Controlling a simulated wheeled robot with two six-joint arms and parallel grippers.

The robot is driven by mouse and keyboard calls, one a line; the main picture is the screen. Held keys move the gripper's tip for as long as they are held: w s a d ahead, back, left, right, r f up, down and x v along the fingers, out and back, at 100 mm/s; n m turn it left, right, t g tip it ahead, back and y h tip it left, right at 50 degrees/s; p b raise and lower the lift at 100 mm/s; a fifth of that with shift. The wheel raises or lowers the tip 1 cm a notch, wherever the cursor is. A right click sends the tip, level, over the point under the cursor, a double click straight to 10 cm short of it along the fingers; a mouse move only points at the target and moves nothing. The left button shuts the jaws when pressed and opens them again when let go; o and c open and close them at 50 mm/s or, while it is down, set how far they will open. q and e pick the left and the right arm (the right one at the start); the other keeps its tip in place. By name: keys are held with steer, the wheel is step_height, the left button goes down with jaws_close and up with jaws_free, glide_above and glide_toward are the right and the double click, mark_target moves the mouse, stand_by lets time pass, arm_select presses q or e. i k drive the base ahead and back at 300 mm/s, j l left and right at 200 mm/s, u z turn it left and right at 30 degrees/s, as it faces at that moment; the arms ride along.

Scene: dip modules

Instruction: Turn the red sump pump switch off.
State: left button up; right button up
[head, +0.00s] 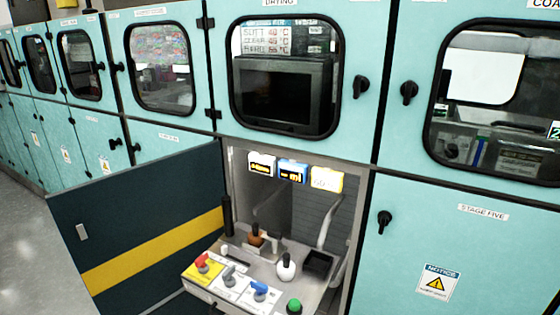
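The red switch (202,262) is a small lever with a red handle on a yellow plate (205,272). It sits at the left front of a grey panel inside an open lower cabinet. Its label is too small to read, and I cannot tell whether it stands on or off. A grey-handled switch (229,273) and a blue-handled switch (260,290) sit on white plates to its right. Neither of my grippers shows in the head view.
A dark cabinet door (135,235) with a yellow stripe stands open on the left. Behind the switches are a brown bottle-like thing (256,240), a white one (286,268) and a black box (318,264). A green knob (294,305) is in front. Teal cabinets line the wall.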

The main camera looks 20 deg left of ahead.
mark_target(201, 261)
steer(key=u, duration=1.35)
